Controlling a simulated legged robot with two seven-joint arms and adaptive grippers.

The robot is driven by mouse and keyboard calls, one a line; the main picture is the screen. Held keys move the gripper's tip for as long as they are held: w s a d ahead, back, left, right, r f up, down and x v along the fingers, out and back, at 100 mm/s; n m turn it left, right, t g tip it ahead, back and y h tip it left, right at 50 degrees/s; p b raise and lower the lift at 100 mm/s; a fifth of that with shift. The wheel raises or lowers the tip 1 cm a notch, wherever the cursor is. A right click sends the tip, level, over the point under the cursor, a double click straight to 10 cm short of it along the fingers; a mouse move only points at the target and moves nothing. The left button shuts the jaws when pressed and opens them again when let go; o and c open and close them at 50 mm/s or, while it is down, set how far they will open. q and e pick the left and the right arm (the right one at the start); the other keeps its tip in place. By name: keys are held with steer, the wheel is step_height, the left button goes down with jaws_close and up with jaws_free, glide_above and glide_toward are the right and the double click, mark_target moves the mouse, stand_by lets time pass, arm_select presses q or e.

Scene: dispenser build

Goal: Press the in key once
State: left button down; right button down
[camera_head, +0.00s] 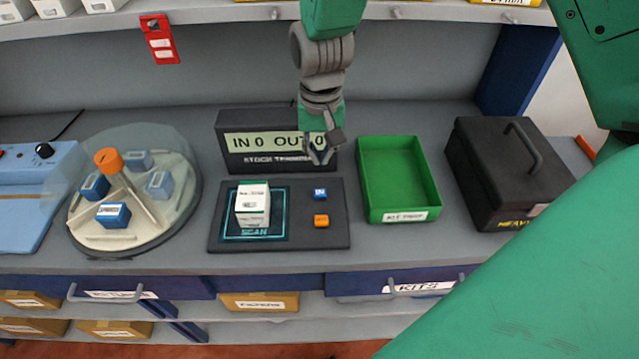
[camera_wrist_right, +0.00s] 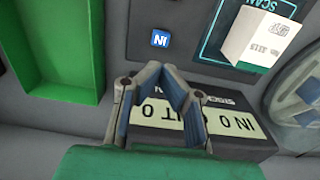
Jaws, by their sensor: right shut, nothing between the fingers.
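The blue IN key (camera_head: 320,194) sits on the right part of the dark scan pad (camera_head: 335,240), above an orange key (camera_head: 321,221). In the right wrist view the IN key (camera_wrist_right: 160,39) lies beyond the fingertips, apart from them. My right gripper (camera_head: 322,160) hangs in front of the stock terminal (camera_head: 232,158), behind and above the IN key. Its fingers are shut and empty; it also shows in the right wrist view (camera_wrist_right: 165,68). The terminal display reads IN 0 and OUT, its last digit partly covered by the gripper. My left gripper is not in view.
A white box (camera_head: 253,205) stands on the pad's SCAN square. A green tray (camera_head: 431,196) and a black case (camera_head: 480,165) stand to the right. A round carousel (camera_head: 130,240) with blue boxes is at the left. A green part of my body covers the lower right.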

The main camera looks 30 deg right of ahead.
mark_target(321, 192)
step_height(321, 192, down, 9)
steer(key=shift+s+f+p, duration=0.1)
steer(key=shift+f+p, duration=0.1)
steer(key=shift+p, duration=0.15)
